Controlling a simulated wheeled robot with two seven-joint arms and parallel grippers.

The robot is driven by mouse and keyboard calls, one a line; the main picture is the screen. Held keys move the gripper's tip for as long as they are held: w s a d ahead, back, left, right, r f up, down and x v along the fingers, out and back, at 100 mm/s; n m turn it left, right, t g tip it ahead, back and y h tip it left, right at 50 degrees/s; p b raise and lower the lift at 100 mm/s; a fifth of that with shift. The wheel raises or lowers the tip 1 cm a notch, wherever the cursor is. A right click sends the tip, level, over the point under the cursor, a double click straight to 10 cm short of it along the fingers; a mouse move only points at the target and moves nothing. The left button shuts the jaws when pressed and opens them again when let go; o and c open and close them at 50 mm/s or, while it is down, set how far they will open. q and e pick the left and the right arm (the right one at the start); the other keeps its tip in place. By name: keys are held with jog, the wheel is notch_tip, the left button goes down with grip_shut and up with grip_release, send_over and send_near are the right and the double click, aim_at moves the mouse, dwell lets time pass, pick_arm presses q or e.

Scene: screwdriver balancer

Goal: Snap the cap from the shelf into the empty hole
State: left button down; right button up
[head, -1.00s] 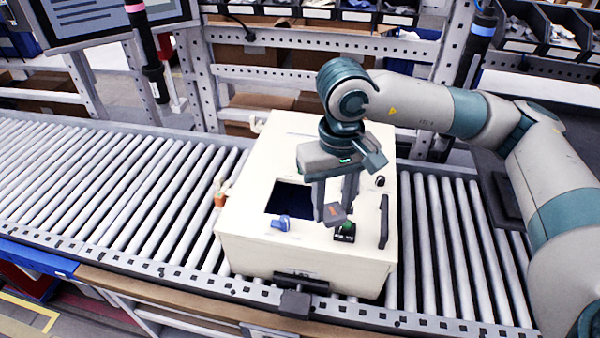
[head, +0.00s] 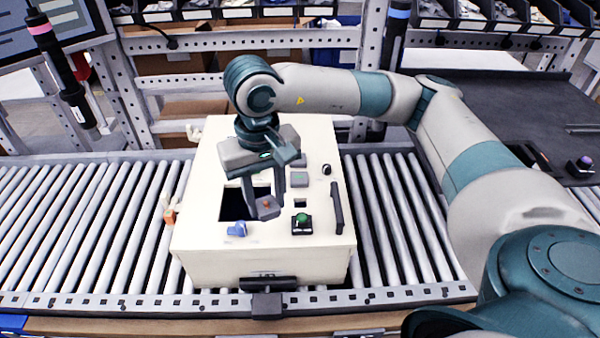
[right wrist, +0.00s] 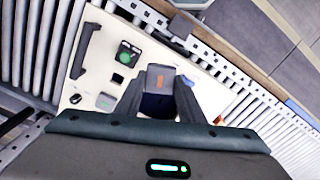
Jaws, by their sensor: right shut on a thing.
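My right gripper (head: 264,202) points down over the cream control box (head: 210,262) and is shut on a small grey cap (head: 267,209) with an orange mark. In the right wrist view the cap (right wrist: 161,77) sits between the fingertips, over the dark opening. The empty hole (head: 300,203) is a small dark square in the panel, to the right of the held cap and behind the green button (head: 302,219). It also shows in the right wrist view (right wrist: 117,78). A seated grey cap (head: 299,180) with a green mark lies behind it. My left gripper is out of view.
A blue knob (head: 237,229), a large dark opening (head: 232,206), a black knob (head: 326,169) and a black handle (head: 336,207) are on the panel. The box stands on a roller conveyor (head: 400,230). A dark tabletop (head: 500,105) is at right.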

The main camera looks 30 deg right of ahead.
jog(key=m, duration=0.1)
jog(key=w+d+m+p, duration=0.1)
jog(key=m, duration=0.1)
jog(key=shift+r, duration=0.15)
jog(key=w+d+f+m+p, duration=0.1)
jog(key=d+m+p, duration=0.2)
jog(key=m, duration=0.6)
jog(key=w+d+f+m+p, duration=0.1)
jog(key=d+m+p, duration=0.3)
jog(key=m, duration=0.6)
jog(key=shift+w+d+f+m, duration=0.3)
jog(key=shift+d+f, duration=0.2)
jog(key=shift+d, duration=0.75)
jog(key=shift+f, duration=0.2)
jog(key=shift+f+b, duration=0.45)
jog(key=shift+f, duration=1.25)
jog(key=shift+f+b, duration=0.8)
jog(key=shift+b, duration=0.2)
